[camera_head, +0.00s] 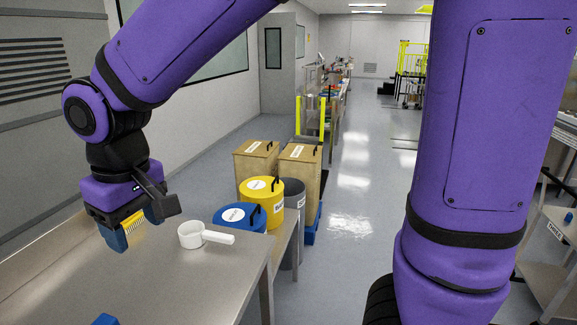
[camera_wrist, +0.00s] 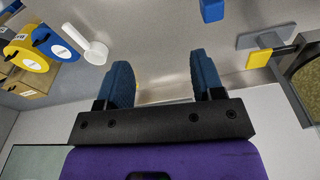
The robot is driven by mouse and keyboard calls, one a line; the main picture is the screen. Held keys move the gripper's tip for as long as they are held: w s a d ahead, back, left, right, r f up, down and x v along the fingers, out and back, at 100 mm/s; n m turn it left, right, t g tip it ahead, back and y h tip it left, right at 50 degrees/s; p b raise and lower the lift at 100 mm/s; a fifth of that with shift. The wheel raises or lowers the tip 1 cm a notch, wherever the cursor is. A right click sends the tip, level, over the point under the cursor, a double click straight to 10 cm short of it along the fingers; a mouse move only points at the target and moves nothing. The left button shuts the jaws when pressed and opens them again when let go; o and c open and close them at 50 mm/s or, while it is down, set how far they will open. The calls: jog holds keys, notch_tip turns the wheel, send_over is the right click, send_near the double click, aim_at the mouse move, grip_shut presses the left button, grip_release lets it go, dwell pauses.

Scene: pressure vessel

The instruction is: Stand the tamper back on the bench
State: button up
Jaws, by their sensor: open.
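My gripper (camera_head: 134,229) hangs over the left part of the steel bench (camera_head: 190,285) in the head view, fingers pointing down. In the wrist view its two blue fingers (camera_wrist: 160,64) are apart with nothing between them. A grey flat piece with a yellow block and a dark bar (camera_wrist: 264,45) shows to the right of the fingers in the wrist view. It may be the tamper lying down, but I cannot be sure.
A white scoop (camera_head: 203,235) lies on the bench right of my gripper. Blue (camera_head: 239,219) and yellow (camera_head: 260,201) lidded drums and wooden boxes (camera_head: 300,166) stand beyond the bench's far end. A wall borders the left side. The bench middle is clear.

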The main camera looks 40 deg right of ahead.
jog(key=s+d+r+m+t, duration=0.2)
jog(key=s+d, duration=0.4)
jog(key=d, duration=0.6)
jog(key=s+d+r+m+t, duration=0.2)
jog(key=s+d+r, duration=0.3)
jog(key=d, duration=0.7)
jog(key=shift+s+m, duration=0.65)
jog(key=shift+m, duration=0.25)
